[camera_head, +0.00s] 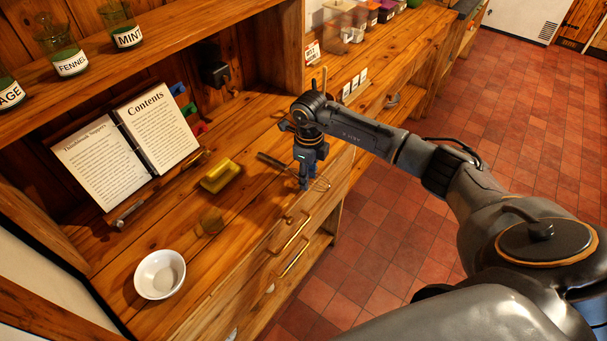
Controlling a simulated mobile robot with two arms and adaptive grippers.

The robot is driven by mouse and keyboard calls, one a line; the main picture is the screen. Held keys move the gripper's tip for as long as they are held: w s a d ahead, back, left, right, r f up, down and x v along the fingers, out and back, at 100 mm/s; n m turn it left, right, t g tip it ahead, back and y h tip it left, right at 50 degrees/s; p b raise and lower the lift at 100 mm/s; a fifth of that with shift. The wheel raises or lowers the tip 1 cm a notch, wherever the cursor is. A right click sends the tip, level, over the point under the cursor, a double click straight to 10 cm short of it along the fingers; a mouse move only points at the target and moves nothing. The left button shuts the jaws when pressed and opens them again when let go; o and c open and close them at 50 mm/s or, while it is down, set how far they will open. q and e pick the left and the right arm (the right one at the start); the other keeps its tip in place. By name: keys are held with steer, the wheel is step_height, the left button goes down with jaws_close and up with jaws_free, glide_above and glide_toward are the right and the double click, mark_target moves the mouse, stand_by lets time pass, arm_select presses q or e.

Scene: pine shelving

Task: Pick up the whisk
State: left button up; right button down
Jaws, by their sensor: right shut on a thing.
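The whisk (271,159) lies along the wooden counter near its front edge, its dark handle pointing to the back left. Its wire loops (322,184) show just right of my right gripper (305,184). My right gripper points down from above and is shut on the whisk around its middle, its fingers hiding that part. The whisk looks to be at or very close to the counter surface; I cannot tell whether it is lifted. My left gripper is not in view.
Labelled jars (70,62) stand on the shelf above. Drawer handles (290,236) stick out in front.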

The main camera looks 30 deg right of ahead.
steer(key=shift+r+b, duration=0.55)
steer(key=shift+b, duration=0.05)
steer(key=shift+w+d+r+b, duration=0.1)
steer(key=shift+r+b, duration=0.4)
steer(key=shift+r, duration=0.1)
steer(key=s+a+r+b, duration=0.2)
steer(key=s+r, duration=0.3)
steer(key=s, duration=0.1)
steer(key=s+a+r+b, duration=0.2)
steer(key=s+r, duration=0.3)
steer(key=s, duration=0.2)
steer(key=shift+s+a+r+b, duration=0.25)
steer(key=shift+a+r+b, duration=0.05)
steer(key=shift+a+r, duration=0.1)
